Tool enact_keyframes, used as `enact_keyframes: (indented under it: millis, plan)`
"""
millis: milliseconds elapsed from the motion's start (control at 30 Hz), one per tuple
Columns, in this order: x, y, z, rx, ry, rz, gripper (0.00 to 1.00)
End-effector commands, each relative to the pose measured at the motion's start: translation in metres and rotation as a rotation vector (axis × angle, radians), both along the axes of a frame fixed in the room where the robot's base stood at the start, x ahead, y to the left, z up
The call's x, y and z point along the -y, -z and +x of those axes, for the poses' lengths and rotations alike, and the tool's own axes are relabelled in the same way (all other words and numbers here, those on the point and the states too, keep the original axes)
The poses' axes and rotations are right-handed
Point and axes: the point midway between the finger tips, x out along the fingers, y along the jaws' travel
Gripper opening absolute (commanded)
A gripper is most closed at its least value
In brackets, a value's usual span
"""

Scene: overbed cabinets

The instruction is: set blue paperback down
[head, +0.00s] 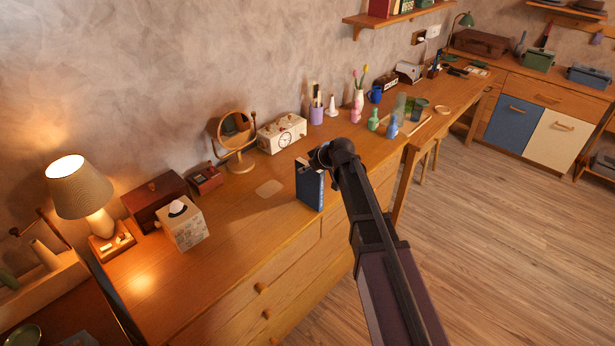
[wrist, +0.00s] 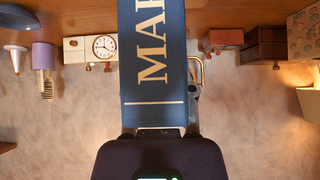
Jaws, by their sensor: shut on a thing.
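The blue paperback (head: 311,189) is upright over the front part of the wooden dresser top (head: 235,222) in the head view. I cannot tell whether its lower edge touches the wood. In the wrist view the blue cover (wrist: 152,60) fills the middle, with large pale letters and a pale line. My gripper (head: 318,158) is shut on the book at its upper end; the fingertips are mostly hidden in the head view. The gripper also shows at the bottom of the wrist view (wrist: 160,133).
Behind stand a round mirror (head: 236,130), a white clock box (head: 282,133) and a purple cup (head: 317,116). A tissue box (head: 183,224) and lit lamp (head: 82,187) stand at left.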

Motion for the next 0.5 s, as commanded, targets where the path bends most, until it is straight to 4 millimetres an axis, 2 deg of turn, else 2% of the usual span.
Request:
enact_keyframes:
  millis: [267,500]
  plan:
    - [0.0,-0.007,0.0,0.0,0.0,0.0,0.0]
    - [-0.001,-0.024,0.0,0.0,0.0,0.0,0.0]
